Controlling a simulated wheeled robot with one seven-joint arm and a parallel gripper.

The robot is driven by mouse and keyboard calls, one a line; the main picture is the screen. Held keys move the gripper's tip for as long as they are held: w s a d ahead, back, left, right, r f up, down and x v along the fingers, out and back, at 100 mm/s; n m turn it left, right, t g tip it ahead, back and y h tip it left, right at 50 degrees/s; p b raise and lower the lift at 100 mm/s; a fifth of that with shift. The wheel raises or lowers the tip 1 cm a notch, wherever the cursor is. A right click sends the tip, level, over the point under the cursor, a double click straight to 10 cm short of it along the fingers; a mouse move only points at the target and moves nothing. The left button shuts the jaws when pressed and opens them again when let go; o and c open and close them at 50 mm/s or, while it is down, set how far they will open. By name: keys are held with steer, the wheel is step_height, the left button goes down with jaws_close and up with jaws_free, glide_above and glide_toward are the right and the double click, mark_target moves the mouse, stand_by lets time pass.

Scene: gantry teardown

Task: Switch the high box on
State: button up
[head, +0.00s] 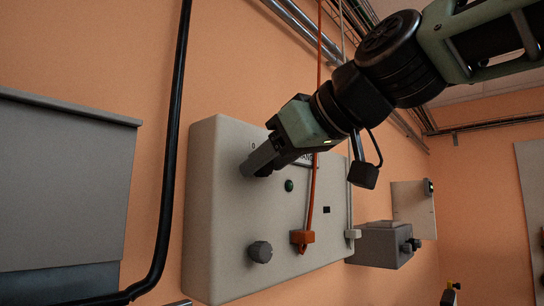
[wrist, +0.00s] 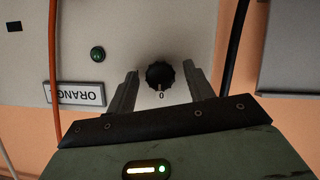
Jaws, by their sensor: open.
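A beige wall box (head: 225,235) carries a green lamp (head: 289,185), a grey lower knob (head: 260,251) and a partly covered label. In the wrist view, upside down, the label (wrist: 75,94) reads ORANGE. A dark ribbed knob (wrist: 160,75) shows there with its white pointer toward a 0 mark. My gripper (wrist: 160,88) is open, with one finger on each side of this knob; contact is not clear. In the head view my gripper (head: 260,165) is at the box's upper left and hides this knob.
An orange cord (head: 314,195) runs down to an orange clip (head: 302,238) on the box, right of my gripper. A black cable (head: 173,130) and a grey cabinet (head: 65,180) are to the left. A smaller grey box (head: 378,245) is to the right.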

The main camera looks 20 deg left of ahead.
steer(key=c, duration=1)
steer(key=shift+o, duration=0.2)
steer(key=m+g+b, duration=0.1)
steer(key=m+b, duration=0.1)
steer(key=shift+w+d+f+m+g+y, duration=0.1)
steer(key=shift+w+d+m+g+y, duration=0.05)
steer(key=shift+w+m+g+y, duration=0.2)
steer(key=m+g+y+b, duration=0.1)
steer(key=m+g+b, duration=0.1)
steer(key=m, duration=0.1)
steer(key=shift+m+b, duration=0.25)
steer(key=shift+b, duration=0.05)
steer(key=m+g+y+b, duration=0.1)
steer(key=m+y+b, duration=0.1)
steer(key=m, duration=0.1)
steer(key=shift+f+g+b, duration=0.15)
steer(key=shift+g+b, duration=0.15)
steer(key=shift+g, duration=0.05)
steer(key=m+y+b, duration=0.1)
steer(key=m+b, duration=0.1)
steer(key=m, duration=0.1)
steer(key=shift+m+g+b, duration=0.3)
steer(key=shift+g, duration=0.1)
steer(key=shift+y, duration=0.25)
